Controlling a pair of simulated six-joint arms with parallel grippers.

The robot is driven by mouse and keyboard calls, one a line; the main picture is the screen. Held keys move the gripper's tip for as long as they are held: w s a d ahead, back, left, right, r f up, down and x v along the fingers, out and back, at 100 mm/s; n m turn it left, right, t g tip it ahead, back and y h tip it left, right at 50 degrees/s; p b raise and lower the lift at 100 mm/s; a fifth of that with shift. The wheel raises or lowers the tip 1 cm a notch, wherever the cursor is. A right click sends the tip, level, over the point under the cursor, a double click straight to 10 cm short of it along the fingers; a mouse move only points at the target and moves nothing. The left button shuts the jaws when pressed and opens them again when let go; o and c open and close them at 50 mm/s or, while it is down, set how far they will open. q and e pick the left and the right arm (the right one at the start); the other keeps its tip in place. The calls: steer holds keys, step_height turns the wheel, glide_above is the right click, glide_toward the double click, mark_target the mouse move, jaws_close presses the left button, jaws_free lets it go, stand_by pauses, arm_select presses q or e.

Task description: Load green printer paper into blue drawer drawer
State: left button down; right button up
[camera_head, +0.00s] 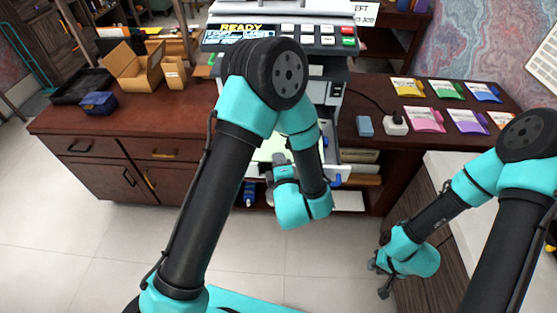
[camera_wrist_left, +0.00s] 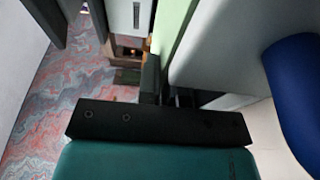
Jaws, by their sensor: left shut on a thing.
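Pale green paper (camera_head: 268,150) shows beside my left forearm, over the pulled-out white printer drawer (camera_head: 349,169). The drawer has a blue handle (camera_head: 334,182). My left gripper (camera_head: 280,162) is at the paper, largely covered by my own arm. In the left wrist view, a green sheet (camera_wrist_left: 174,28) stands edge-on at the dark fingers (camera_wrist_left: 158,80), which are shut on it. A rounded blue part (camera_wrist_left: 297,90) fills the right side there. Whether the paper touches the drawer floor is hidden. My right gripper (camera_head: 380,279) hangs low at the right, fingers apart and empty.
The printer (camera_head: 330,50) stands on the dark wooden desk (camera_head: 60,115). Several coloured packs (camera_head: 445,90) lie at right, beside a small blue box (camera_head: 365,126) and a white plug (camera_head: 396,124). Open cartons (camera_head: 135,68) stand at left. Floor in front is clear.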

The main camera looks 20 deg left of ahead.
arm_select(q)
steer(key=shift+f, duration=1.1)
stand_by(0.7)
steer(key=c, duration=1.2)
jaws_free()
steer(key=shift+s, duration=0.1)
steer(key=v, duration=1.7)
steer(key=shift+f, duration=0.1)
